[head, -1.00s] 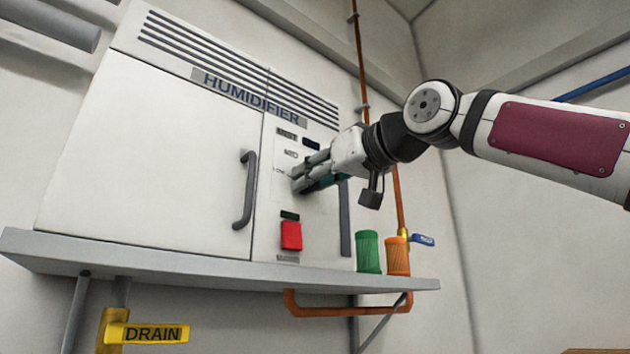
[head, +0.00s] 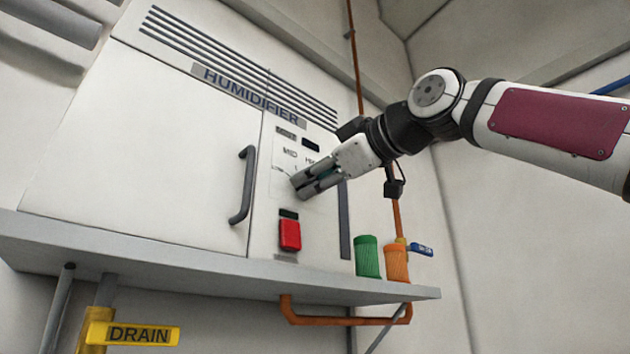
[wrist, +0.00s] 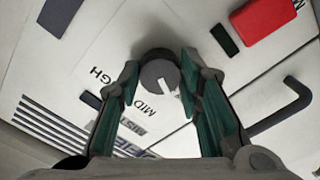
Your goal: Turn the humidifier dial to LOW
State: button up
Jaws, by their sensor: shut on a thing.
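The humidifier (head: 150,140) is a white cabinet with a labelled control panel on its right side. Its dial (wrist: 157,76) is a round dark grey knob with a white pointer mark, seen in the wrist view. My gripper (wrist: 157,80) is shut on the dial, a teal-padded finger on each side. The pointer slants down and right in that view, between the MID label (wrist: 145,108) and the right finger. The HIGH label (wrist: 100,75) is partly covered by the left finger. In the head view my gripper (head: 298,187) hides the dial, and the LOW mark is too faint to read.
A red switch (head: 290,236) sits below the dial. A grey door handle (head: 243,185) is to the left. Green (head: 367,257) and orange (head: 396,263) ribbed cylinders stand on the shelf (head: 200,262) at the right. A yellow DRAIN tag (head: 135,334) hangs below.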

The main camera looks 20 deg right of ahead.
jog(key=shift+n, duration=0.6)
jog(key=o, duration=1.2)
jog(key=shift+a, duration=0.1)
jog(key=shift+c, duration=0.2)
jog(key=v, duration=1.2)
